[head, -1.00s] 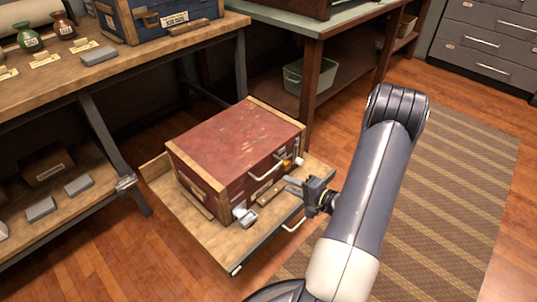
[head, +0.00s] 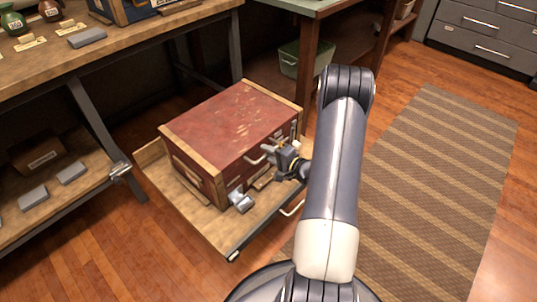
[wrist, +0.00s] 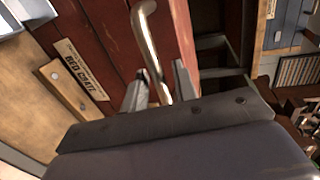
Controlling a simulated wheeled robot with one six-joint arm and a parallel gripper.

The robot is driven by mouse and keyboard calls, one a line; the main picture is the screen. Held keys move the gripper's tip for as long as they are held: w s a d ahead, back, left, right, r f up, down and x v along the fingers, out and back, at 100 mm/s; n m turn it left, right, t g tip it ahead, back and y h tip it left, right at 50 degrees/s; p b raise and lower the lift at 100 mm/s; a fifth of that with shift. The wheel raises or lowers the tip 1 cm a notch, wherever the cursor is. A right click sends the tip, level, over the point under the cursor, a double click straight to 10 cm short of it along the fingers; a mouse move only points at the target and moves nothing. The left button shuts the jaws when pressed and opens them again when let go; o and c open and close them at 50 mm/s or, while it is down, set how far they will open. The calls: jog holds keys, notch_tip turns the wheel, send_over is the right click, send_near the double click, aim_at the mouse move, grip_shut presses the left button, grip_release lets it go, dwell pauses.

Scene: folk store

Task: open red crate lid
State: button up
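The red crate (head: 235,125) has a worn red lid with wooden edges, and the lid is down. It sits on a pulled-out wooden tray (head: 212,222). A pale metal handle (head: 255,160) on the crate's front is partly hidden by my gripper in the head view. In the wrist view the handle (wrist: 148,40) runs between my gripper's two fingers (wrist: 160,88), which stand apart with gaps beside the bar. A label reading "RED CRATE" (wrist: 80,70) shows on the front. I cannot tell whether a finger touches the handle.
A small grey metal piece (head: 240,201) lies by the crate's front corner. A wooden workbench (head: 130,42) with bottles and a blue box stands at left and behind. A green bin (head: 290,59) is under another table. A striped rug (head: 430,170) covers clear floor at right.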

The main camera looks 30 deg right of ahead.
jog(key=shift+w, duration=0.1)
jog(key=shift+c, duration=0.5)
grip_shut()
